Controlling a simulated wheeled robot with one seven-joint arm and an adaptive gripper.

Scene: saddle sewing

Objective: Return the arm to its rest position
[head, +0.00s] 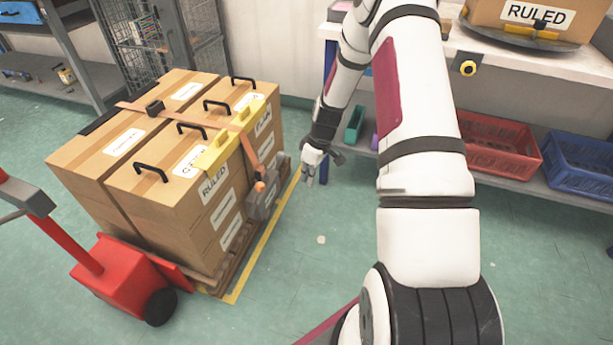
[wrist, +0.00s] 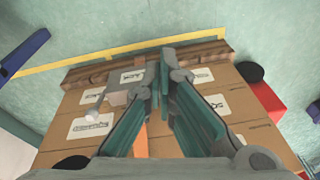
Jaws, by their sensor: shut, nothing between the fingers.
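My arm reaches forward from the lower right in the head view. My gripper (head: 315,170) hangs just to the right of the strapped stack of boxes (head: 130,200). It shows closer in the wrist view, where its fingers (wrist: 164,85) are together with nothing between them. The stack lies beyond the fingers in the wrist view. The gripper looks apart from the ratchet (head: 262,200) on the orange strap (head: 250,152), though the exact gap is hard to tell.
The boxes stand on a wooden pallet (head: 226,275) inside a yellow floor line (head: 262,247). A red pallet jack (head: 115,275) is at the left. A bench (head: 520,62) with a box on a turntable, a red crate (head: 500,150) and a blue crate (head: 580,165) are at the right.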

